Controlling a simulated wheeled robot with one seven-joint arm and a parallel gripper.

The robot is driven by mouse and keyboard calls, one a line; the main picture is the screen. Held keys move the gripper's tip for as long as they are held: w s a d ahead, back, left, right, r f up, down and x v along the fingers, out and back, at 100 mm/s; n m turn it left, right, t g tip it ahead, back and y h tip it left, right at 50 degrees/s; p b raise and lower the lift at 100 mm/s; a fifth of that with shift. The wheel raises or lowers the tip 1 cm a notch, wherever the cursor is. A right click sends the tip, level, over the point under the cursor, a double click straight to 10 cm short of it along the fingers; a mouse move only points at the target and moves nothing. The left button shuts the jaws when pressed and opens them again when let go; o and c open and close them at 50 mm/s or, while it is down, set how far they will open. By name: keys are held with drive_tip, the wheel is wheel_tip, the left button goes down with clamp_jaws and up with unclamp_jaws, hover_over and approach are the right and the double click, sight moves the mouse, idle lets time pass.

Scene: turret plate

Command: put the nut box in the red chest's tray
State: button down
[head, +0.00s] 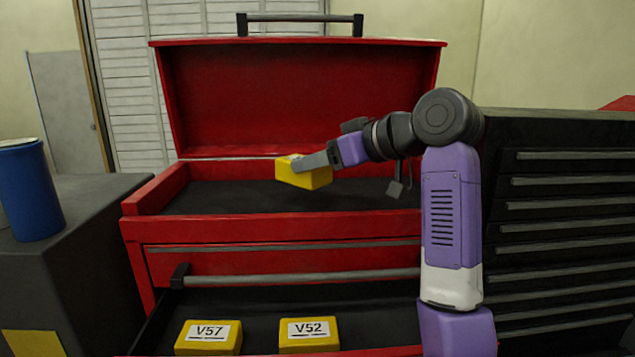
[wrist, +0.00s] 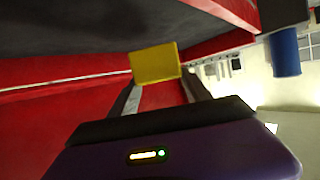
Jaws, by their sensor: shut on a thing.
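A yellow box (head: 315,179), its label not readable from here, is held in my gripper (head: 302,162). The gripper is shut on it; the yellow box also shows between the fingers in the wrist view (wrist: 155,63). The red chest (head: 290,230) stands with its lid up. Its dark top tray (head: 230,197) is open, and the held box is over this tray, seemingly above its floor. Two yellow boxes, marked V57 (head: 208,338) and V52 (head: 309,335), sit in the open lower drawer. No label reading nut shows.
A black drawer cabinet (head: 570,230) stands at the right. A blue cylinder (head: 30,190) stands on a dark surface at the left. The raised lid (head: 290,95) rises behind the tray. The tray's left part looks empty.

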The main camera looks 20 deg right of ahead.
sight(318, 188)
drive_tip(key=shift+f+p, duration=0.5)
drive_tip(key=shift+f, duration=2.2)
drive_tip(key=shift+f, duration=0.2)
drive_tip(key=shift+c, duration=2.4)
unclamp_jaws()
